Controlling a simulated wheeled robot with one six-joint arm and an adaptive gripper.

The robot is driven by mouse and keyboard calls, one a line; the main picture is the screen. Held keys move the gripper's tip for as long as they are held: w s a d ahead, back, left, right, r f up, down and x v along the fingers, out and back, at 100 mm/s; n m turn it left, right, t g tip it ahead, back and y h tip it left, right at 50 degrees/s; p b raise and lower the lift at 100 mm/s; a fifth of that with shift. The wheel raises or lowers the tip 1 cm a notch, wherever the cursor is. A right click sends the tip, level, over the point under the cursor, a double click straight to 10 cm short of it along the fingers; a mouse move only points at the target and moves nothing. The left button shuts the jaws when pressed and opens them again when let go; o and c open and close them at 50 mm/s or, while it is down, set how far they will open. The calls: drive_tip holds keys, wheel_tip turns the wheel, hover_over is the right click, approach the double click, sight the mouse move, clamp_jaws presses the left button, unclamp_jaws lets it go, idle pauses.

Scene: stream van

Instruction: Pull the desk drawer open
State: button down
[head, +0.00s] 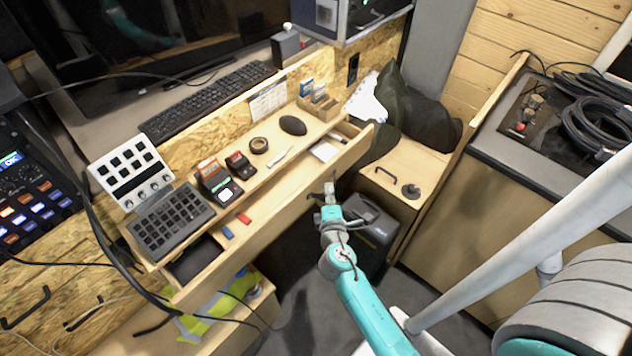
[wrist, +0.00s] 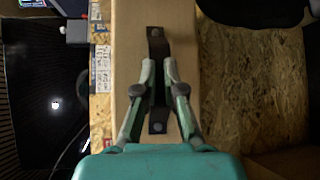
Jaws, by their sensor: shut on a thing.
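The desk drawer (head: 279,211) stands open below the desktop in the head view. Inside it lie a dark tray, small blue and red pieces and a white pad. Its pale wooden front (wrist: 183,30) fills a band of the wrist view. A dark strap handle (wrist: 156,38) is fixed to this front with a bolt at each end. My gripper (wrist: 159,68) is shut on the handle's middle, one finger on each side.
A keyboard (head: 208,98), a button pad (head: 171,219), a mouse (head: 293,125) and tape sit on the desk. A dark box (head: 368,232) stands on the floor beside my arm. A wooden cabinet (head: 407,180) with a dark bag is to the right. Cables hang at the left.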

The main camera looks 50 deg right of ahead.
drive_tip(key=s, duration=0.5)
drive_tip(key=shift+d, duration=0.1)
drive_tip(key=c, duration=1.3)
unclamp_jaws()
drive_tip(key=shift+v, duration=6)
drive_tip(key=shift+f, duration=0.1)
